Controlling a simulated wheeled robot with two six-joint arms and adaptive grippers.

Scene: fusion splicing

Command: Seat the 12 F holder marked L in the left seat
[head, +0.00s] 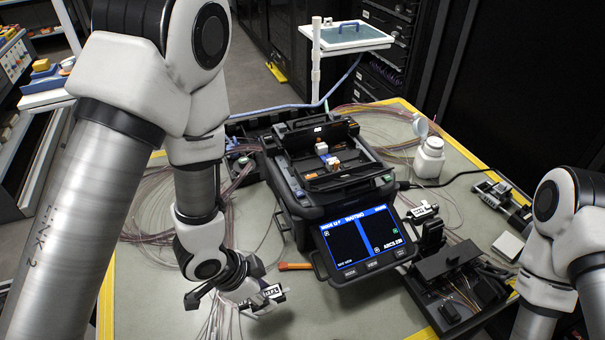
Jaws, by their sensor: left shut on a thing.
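My left gripper (254,294) is low over the mat, in front of and left of the splicer. It is shut on a small white holder with black print (273,292). The print is too small to read surely. The fusion splicer (285,190) stands mid-table with its lid up. Small white and orange parts (333,161) show in its open bay. The left seat cannot be made out clearly. The held holder is apart from the splicer. My right arm is at the right edge, and its gripper is out of view.
The splicer's screen (360,238) tilts out in front and reads WAITING. Right of it are another white holder (423,211) on a black stand and a black tray (450,275). A white bottle (429,158) stands behind. Fibre coils lie left and behind. An orange tool (294,266) lies on the mat.

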